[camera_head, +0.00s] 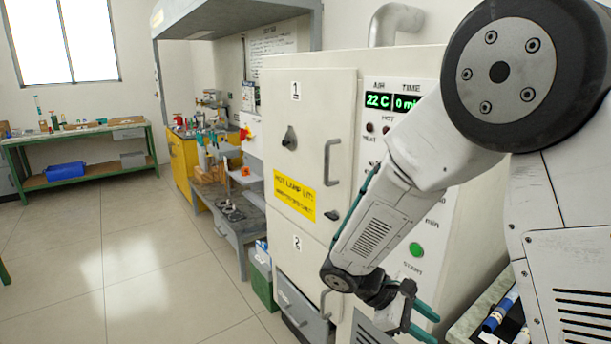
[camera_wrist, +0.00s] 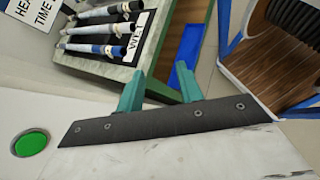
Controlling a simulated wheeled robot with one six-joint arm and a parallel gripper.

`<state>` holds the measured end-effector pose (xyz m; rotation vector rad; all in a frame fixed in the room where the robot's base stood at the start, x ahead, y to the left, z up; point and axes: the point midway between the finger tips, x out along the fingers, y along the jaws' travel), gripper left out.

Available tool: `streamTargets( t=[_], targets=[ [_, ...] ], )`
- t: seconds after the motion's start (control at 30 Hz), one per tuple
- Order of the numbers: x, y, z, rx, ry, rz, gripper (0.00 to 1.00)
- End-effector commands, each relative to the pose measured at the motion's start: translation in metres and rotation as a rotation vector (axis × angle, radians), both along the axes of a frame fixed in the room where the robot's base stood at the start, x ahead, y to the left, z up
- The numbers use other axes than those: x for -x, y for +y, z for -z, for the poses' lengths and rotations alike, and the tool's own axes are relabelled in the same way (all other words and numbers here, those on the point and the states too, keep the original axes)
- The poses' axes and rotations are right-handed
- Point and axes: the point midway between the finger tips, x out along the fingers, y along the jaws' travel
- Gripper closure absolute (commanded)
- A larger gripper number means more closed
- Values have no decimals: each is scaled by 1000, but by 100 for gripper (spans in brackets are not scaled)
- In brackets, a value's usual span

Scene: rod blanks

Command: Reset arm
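My arm (camera_head: 380,235) is bent down in front of the white oven cabinet (camera_head: 310,115) on the right of the head view. My gripper (camera_head: 430,327) hangs low at the lower right, beside the cabinet's control panel. In the wrist view my gripper (camera_wrist: 160,72) shows two teal fingers standing apart with nothing between them. It is open and empty. Several rods (camera_wrist: 100,32) in black, white and blue lie in a rack beyond the fingers, apart from them. Rods (camera_head: 500,310) also show at the lower right edge of the head view, partly hidden by my arm.
The panel carries a green button (camera_head: 417,249), also in the wrist view (camera_wrist: 30,143), and a display reading 22 C. Oven doors 1 and 2 look shut. A wooden-topped stand (camera_wrist: 270,75) is at the wrist view's right. Open tiled floor (camera_head: 120,260) lies left.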

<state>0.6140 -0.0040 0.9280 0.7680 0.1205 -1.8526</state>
Motion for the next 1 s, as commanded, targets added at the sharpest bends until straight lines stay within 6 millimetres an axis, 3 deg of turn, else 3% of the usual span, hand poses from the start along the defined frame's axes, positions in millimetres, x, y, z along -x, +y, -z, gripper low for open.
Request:
streamTargets(
  t=[0.03,0.2,0.6,0.8,1.0],
  targets=[
    [13,-5,-16,-49,-39,67,64],
    [57,-12,-53,-211,-157,287,64],
    [144,-11,-118,-579,-457,703,64],
    [176,-12,-143,-729,-618,821,64],
    [192,-23,-164,-788,-754,848,64]
  ],
)
